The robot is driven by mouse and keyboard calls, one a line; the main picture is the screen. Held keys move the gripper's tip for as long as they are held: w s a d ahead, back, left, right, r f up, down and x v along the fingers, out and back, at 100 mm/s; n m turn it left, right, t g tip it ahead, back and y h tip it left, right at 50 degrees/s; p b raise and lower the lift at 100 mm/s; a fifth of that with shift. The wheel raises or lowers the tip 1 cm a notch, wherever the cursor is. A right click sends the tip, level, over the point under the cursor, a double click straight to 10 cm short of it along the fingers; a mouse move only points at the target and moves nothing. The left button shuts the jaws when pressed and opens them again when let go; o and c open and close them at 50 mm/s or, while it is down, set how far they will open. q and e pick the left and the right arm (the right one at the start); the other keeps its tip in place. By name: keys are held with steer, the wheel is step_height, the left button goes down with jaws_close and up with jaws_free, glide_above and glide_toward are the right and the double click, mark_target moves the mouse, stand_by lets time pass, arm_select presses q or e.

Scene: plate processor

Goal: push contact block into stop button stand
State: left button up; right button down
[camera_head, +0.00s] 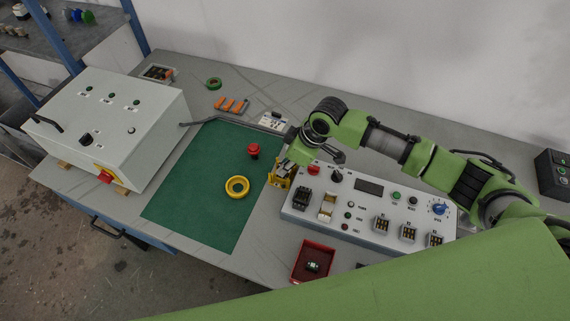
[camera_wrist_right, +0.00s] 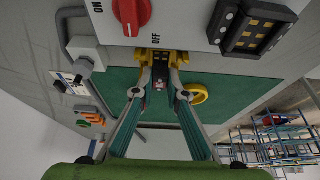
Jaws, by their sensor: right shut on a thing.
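A yellow stand (camera_head: 278,180) is at the right edge of the green mat, against the left side of the control panel. In the right wrist view the yellow stand (camera_wrist_right: 178,58) is just past my fingertips. My right gripper (camera_head: 285,165) is at the stand; in the wrist view my right gripper (camera_wrist_right: 160,88) is shut on a small dark contact block (camera_wrist_right: 160,76). The block is at the stand, but I cannot tell how far in it sits. A red stop button head (camera_head: 253,150) stands on the mat. My left gripper is not in view.
The control panel (camera_head: 370,222) with knobs and switches is close to the right. A yellow ring (camera_head: 237,186) lies on the green mat (camera_head: 190,190). A grey box (camera_head: 115,115) stands at left, a red tray (camera_head: 304,270) in front. Mat's front left is clear.

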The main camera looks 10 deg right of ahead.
steer(key=shift+f+b, duration=0.3)
steer(key=shift+f, duration=0.7)
steer(key=shift+s+f, duration=0.15)
steer(key=c, duration=1.9)
jaws_free()
steer(key=shift+f, duration=0.1)
steer(key=v, duration=1.2)
steer(key=shift+a, duration=0.15)
